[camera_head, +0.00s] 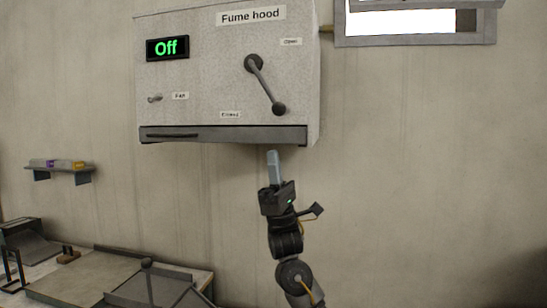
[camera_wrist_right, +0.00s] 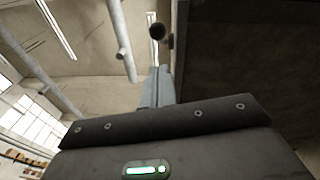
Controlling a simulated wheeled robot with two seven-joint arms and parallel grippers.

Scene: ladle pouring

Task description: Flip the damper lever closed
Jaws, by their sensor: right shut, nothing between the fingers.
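The damper lever (camera_head: 267,86) is on the front of the white fume hood (camera_head: 200,85). Its pivot is at the upper left and its dark round knob (camera_head: 279,108) hangs down to the lower right. An "Open" label (camera_head: 291,42) is at the upper right of the lever; a small label that seems to read "Closed" (camera_head: 230,114) is at its lower left. My right gripper (camera_head: 273,154) points up just below the hood's bottom edge, below the knob and apart from it. Its fingers (camera_wrist_right: 158,87) are shut and empty. A dark knob (camera_wrist_right: 156,32) shows beyond them in the wrist view.
The hood's dark lower ledge (camera_head: 225,135) lies between the gripper and the lever in the head view. A display (camera_head: 167,48) reads "Off", above a small fan switch (camera_head: 154,98). A wall shelf (camera_head: 60,168) and a bench (camera_head: 85,280) are at left.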

